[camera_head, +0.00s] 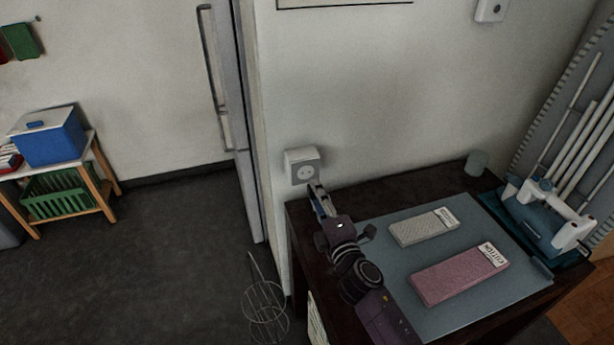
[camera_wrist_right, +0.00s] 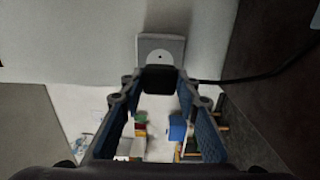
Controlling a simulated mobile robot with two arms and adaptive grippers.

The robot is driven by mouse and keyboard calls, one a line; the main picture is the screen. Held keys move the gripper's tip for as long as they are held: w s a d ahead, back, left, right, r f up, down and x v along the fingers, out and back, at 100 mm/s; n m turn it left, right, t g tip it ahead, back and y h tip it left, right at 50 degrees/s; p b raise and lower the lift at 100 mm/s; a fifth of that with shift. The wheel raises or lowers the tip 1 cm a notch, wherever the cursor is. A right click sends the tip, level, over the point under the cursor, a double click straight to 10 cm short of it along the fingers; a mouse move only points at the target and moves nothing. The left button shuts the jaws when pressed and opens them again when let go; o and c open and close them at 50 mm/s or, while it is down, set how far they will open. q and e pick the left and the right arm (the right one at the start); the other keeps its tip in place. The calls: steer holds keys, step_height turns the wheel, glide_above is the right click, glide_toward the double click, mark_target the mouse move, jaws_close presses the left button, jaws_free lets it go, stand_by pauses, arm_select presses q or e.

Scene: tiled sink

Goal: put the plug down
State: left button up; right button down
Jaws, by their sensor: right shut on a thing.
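The plug (camera_wrist_right: 160,80) is a small black block between the fingertips of my right gripper (camera_wrist_right: 158,88) in the right wrist view. A black cord (camera_wrist_right: 245,79) runs from it to the right. My right gripper (camera_head: 318,197) is shut on the plug, just below the white wall socket (camera_head: 303,165) in the head view. The socket also shows in the right wrist view (camera_wrist_right: 160,46), behind and above the plug. I cannot tell whether plug and socket touch. The plug is hidden in the head view. My left gripper is not in view.
A dark table (camera_head: 440,190) stands against the wall. A wire frame (camera_head: 265,312) stands left of the table.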

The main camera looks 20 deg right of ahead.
stand_by(0.3)
steer(key=s+r, duration=0.5)
steer(key=s, duration=0.4)
steer(key=s+a+r, duration=0.1)
steer(key=s+r, duration=0.4)
steer(key=s, duration=0.5)
steer(key=shift+r+h, duration=0.3)
steer(key=shift+r, duration=0.05)
